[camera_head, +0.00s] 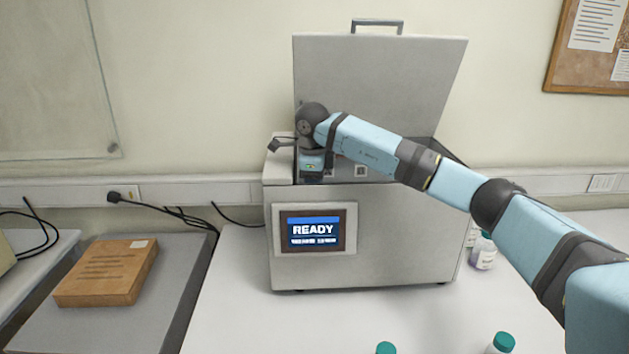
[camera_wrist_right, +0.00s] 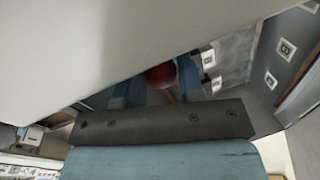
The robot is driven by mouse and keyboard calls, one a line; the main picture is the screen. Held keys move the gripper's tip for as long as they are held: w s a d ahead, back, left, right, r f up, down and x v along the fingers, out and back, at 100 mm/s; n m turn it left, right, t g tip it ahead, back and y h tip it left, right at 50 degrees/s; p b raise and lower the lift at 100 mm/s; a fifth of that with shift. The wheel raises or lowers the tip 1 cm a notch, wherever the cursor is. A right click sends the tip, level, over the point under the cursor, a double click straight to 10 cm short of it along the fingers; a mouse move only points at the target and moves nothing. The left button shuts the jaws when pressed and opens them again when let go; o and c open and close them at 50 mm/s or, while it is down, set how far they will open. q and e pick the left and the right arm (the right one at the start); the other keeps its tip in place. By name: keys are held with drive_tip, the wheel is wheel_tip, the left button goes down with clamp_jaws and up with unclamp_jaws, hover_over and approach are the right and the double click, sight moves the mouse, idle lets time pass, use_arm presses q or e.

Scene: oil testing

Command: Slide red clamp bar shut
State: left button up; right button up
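The grey machine (camera_head: 365,240) stands on the white table with its lid (camera_head: 380,85) raised. My right arm reaches in from the right and bends down into the machine's open top. The right gripper's tips are hidden behind the front wall in the head view. In the right wrist view, a rounded red part (camera_wrist_right: 161,75), which may belong to the red clamp bar, shows between blue parts just beyond the dark wrist housing. I cannot tell whether the fingers touch or grip it. The rest of the bar is hidden. My left gripper is not in view.
The machine's screen (camera_head: 313,232) reads READY. Square markers (camera_wrist_right: 209,57) are inside the machine. A bottle (camera_head: 484,252) stands at its right, and teal caps (camera_head: 503,341) show at the front edge. A brown box (camera_head: 107,272) lies at left. The table's front left is clear.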

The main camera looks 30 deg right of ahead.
clamp_jaws()
drive_tip(key=shift+w+d+r, duration=0.15)
drive_tip(key=shift+w+d, duration=0.5)
drive_tip(key=shift+w, duration=0.35)
drive_tip(key=shift+o, duration=1.5)
unclamp_jaws()
drive_tip(key=shift+o, duration=1.1)
drive_tip(key=shift+w+d+f, duration=0.1)
drive_tip(key=shift+w+f, duration=0.1)
drive_tip(key=shift+r, duration=0.1)
